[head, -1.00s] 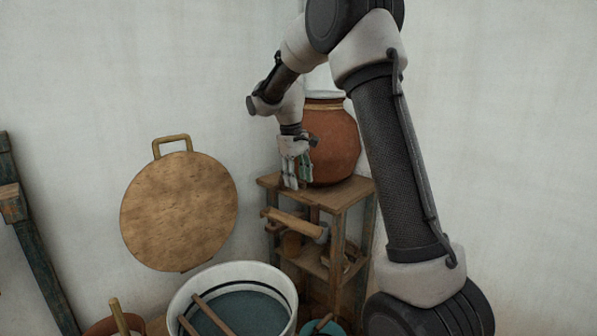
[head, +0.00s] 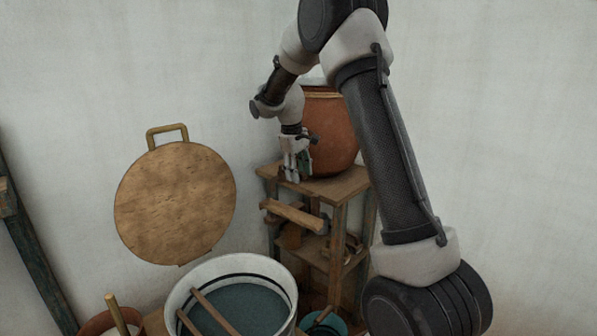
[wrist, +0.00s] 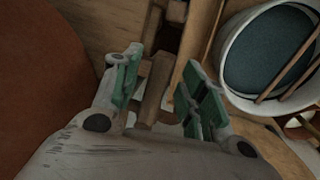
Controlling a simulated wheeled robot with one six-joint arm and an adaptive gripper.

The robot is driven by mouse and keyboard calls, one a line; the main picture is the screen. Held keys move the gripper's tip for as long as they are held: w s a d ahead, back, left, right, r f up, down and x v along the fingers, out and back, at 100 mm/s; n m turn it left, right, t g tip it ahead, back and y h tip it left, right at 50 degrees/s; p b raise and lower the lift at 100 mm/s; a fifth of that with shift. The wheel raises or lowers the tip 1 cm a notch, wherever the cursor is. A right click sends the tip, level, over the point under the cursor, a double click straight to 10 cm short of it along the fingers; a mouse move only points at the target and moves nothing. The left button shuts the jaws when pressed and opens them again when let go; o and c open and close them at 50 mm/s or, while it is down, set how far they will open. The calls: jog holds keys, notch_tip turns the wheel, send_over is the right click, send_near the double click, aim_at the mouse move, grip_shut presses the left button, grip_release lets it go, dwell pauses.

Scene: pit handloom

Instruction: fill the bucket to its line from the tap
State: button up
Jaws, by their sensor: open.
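My gripper (head: 290,179) points down, open, at the left front of a round brown clay pot (head: 333,140). In the wrist view its green-padded fingers (wrist: 160,95) are apart, with a brown wooden piece (wrist: 156,85) showing between them; I cannot tell its depth or whether it touches. A large white tub (head: 180,292) with a dark band inside its rim holds blue-grey contents; it also shows in the wrist view (wrist: 228,60). A small teal vessel (head: 338,324) is partly cut off at the bottom edge. I cannot make out a tap or a fill line on the teal vessel.
The pot stands on a wooden shelf stand (head: 345,187), with a wooden log-like piece (head: 293,215) lower down. Two sticks (head: 213,312) lie across the tub. A round tan disc (head: 175,205) hangs on the wall. A dark wooden post (head: 35,265) stands at left.

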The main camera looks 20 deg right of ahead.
grip_shut()
jog(key=a+m, duration=0.2)
jog(key=m, duration=0.1)
jog(key=shift+s+a+g, duration=0.1)
jog(key=shift+s+g, duration=0.1)
jog(key=shift+g, duration=0.1)
grip_release()
notch_tip(320, 180, up, 12)
jog(key=a, duration=0.2)
jog(key=shift+s+a, duration=0.15)
dwell(0.3)
